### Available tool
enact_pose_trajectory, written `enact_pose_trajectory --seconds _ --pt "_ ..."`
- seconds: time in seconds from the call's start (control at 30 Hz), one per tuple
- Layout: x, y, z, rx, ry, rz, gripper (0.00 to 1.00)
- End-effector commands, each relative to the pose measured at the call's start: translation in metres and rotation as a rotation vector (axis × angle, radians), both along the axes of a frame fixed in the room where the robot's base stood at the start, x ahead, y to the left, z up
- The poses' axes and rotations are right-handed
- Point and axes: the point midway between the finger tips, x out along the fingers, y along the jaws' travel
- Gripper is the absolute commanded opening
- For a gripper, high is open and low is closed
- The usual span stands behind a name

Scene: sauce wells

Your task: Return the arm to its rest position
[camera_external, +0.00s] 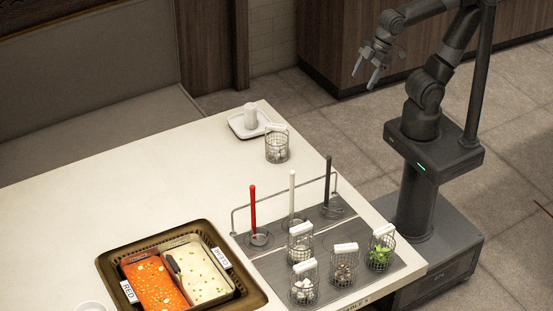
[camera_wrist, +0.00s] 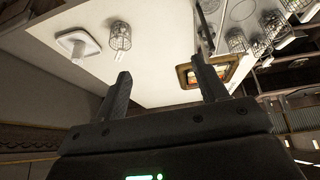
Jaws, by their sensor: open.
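My gripper (camera_external: 375,64) is open and empty, raised in the air beyond the table's far right side, left of my arm's column. In the wrist view my two fingers (camera_wrist: 164,90) stand wide apart with nothing between them. The wrist view looks across the white table (camera_external: 130,190) at a tilt. My gripper touches nothing.
A tray with red and white soup pans (camera_external: 155,284) sits at the table's front. Ladles in red, white (camera_external: 292,195) and black stand in a rack beside wire baskets (camera_external: 304,283). Another basket (camera_external: 277,147) and a white dish (camera_external: 238,127) stand at the back.

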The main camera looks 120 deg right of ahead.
Motion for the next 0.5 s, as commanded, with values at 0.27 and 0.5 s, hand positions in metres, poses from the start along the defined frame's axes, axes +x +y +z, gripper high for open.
enact_pose_trajectory --seconds 0.27,0.5 --pt "-0.031 0.015 -0.003 0.033 -0.018 0.022 0.66" --pt "-0.031 0.015 -0.003 0.035 -0.017 0.022 0.66"
